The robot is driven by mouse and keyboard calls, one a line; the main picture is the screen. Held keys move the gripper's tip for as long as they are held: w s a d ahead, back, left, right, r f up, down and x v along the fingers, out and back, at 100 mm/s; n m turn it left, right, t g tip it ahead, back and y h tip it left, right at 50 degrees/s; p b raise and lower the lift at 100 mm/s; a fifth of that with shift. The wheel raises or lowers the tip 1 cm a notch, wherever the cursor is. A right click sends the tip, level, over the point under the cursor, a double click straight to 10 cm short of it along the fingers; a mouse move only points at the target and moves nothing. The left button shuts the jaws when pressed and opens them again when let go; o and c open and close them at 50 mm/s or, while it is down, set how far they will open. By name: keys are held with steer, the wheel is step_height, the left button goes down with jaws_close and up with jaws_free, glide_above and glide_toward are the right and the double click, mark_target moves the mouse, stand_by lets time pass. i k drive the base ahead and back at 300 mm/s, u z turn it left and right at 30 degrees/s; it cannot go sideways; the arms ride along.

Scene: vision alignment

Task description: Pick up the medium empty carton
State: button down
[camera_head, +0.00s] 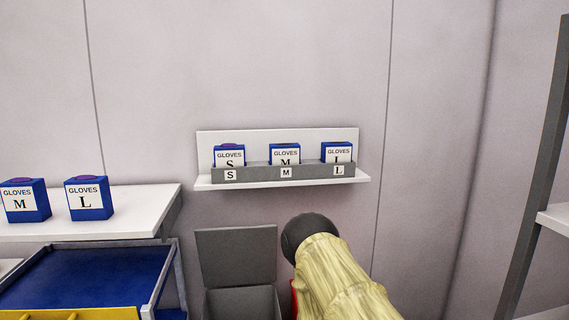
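A blue carton with a white GLOVES M label (285,152) stands in the middle slot of the grey holder (258,174) on the wall shelf, above the holder's M tag. Its lower part is hidden by the holder front, and I cannot tell whether it is empty. A second blue M carton (20,201) stands on the white table at the left. My arm, in a pale yellow cover with a dark rounded part, rises at bottom centre-right, below the shelf and apart from it. My gripper's fingers do not show.
An S carton (229,155) and an L carton (337,152) flank the shelf M carton. Another L carton (89,199) stands on the white table (135,201). A grey bin (237,254) with raised lid stands below the shelf. A blue tray cart (75,280) is lower left; a dark rack post (541,160) right.

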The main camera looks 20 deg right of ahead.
mark_target(279, 154)
steer(key=u, duration=0.05)
steer(key=i, duration=1.1)
steer(key=z, duration=0.45)
